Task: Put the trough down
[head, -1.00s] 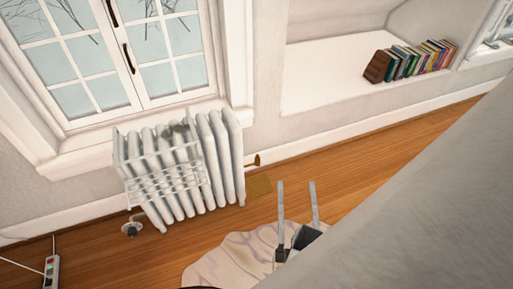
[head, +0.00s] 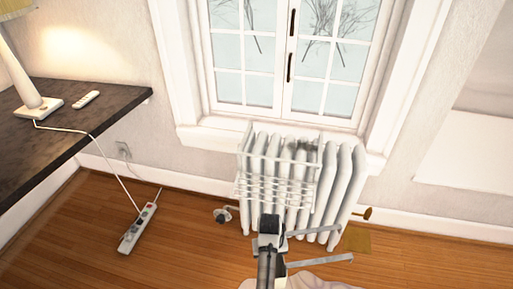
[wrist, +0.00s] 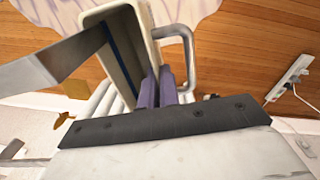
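The trough (wrist: 122,58) is a cream, narrow, open box with a darker inside; it shows close up in the wrist view. My gripper (wrist: 158,88) has two purple fingers close together, which appear shut on one wall of the trough. A flat grey metal strip and a bent grey loop stick out beside the box and look like parts of the trough. In the head view, the two grey strips (head: 320,265) point right, in front of the white radiator (head: 343,190). Most of the trough's body is hidden there.
A white wire rack (head: 275,190) is at the radiator's front, under the window (head: 295,60). A dark desk (head: 50,140) stands at left. A power strip (head: 138,228) with a cord lies on the wood floor. A pale rug (head: 310,280) is near the bottom.

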